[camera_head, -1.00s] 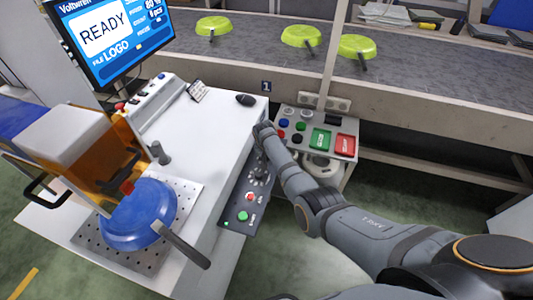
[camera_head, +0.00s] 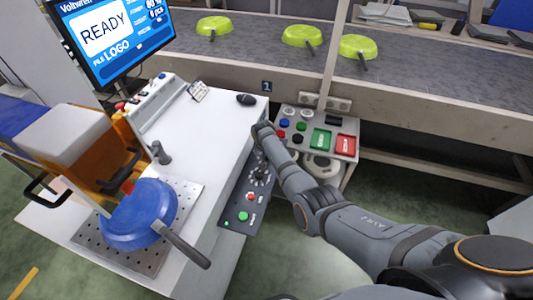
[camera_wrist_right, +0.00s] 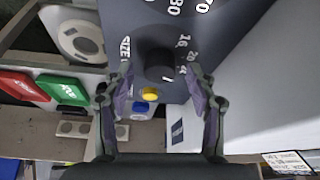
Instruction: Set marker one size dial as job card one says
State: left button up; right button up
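The size dial is a black round knob (camera_wrist_right: 160,66) on a dark panel in the right wrist view, with "SIZE" and numbers such as 16 and 20 around it. A short white mark shows on its lower edge; the exact setting is unclear. My right gripper (camera_wrist_right: 161,92) is open, its fingertips on either side of the knob with visible gaps. In the head view my right arm reaches to the top of marker one's dark control panel (camera_head: 233,214), hiding the size dial and fingers. My left gripper is not in view. I cannot identify job card one with certainty.
A blue pan (camera_head: 139,212) sits on the marker's perforated plate. The screen (camera_head: 105,30) reads READY and LOGO. A lower dial (camera_head: 259,176) and red and green buttons share the panel. A button box (camera_head: 341,141) stands to the right. Lime pans (camera_head: 302,36) lie on the conveyor.

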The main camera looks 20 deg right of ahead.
jog(key=v, duration=1.2)
